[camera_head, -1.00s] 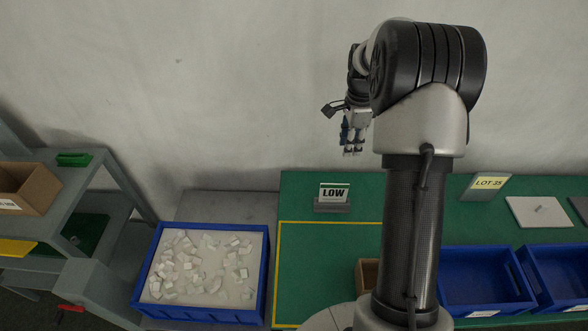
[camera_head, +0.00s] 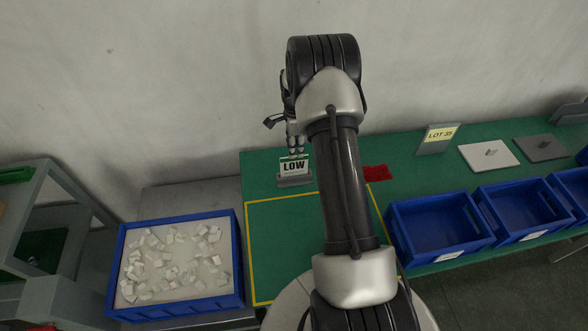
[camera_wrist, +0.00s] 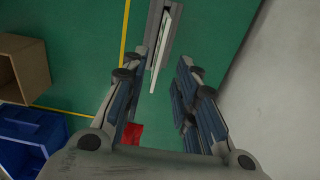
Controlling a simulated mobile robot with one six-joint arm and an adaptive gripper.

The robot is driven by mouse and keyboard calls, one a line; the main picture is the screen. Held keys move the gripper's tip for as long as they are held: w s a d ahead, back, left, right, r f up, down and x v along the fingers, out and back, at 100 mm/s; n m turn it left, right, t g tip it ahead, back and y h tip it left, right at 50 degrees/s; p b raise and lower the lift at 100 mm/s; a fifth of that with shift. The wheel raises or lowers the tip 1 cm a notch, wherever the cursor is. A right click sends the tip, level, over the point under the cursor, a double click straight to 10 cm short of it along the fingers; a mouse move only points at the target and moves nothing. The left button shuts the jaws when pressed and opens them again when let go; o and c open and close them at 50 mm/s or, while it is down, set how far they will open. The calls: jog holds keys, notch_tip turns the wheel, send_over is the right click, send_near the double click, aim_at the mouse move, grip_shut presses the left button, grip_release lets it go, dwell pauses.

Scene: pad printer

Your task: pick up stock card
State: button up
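The stock card (camera_head: 293,168) is white with a green top edge and reads LOW. It stands upright in a grey holder (camera_head: 294,182) at the back of the green table. My gripper (camera_head: 295,152) points down just above the card in the head view and overlaps its top edge. In the wrist view, the card (camera_wrist: 160,52) shows edge-on as a thin white strip, between the open fingers (camera_wrist: 163,64) and closer to the left one. A gap shows on the right side. I cannot tell whether the left finger touches the card.
A blue tray of white pieces (camera_head: 235,285) stands at left. Blue bins (camera_head: 440,205) line the right front. A LOT 25 sign (camera_head: 437,139) stands behind them. A red item (camera_head: 376,173) lies right of my arm. A brown box (camera_wrist: 30,62) shows in the wrist view.

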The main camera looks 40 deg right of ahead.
jog(key=b, duration=0.1)
send_over(294, 167)
notch_tip(294, 167, down, 5)
jog(key=shift+w+d+f, duration=0.1)
jog(key=shift+w+f, duration=0.05)
jog(key=shift+f, duration=0.05)
jog(key=shift+r, duration=0.1)
jog(key=shift+c, duration=0.6)
grip_shut()
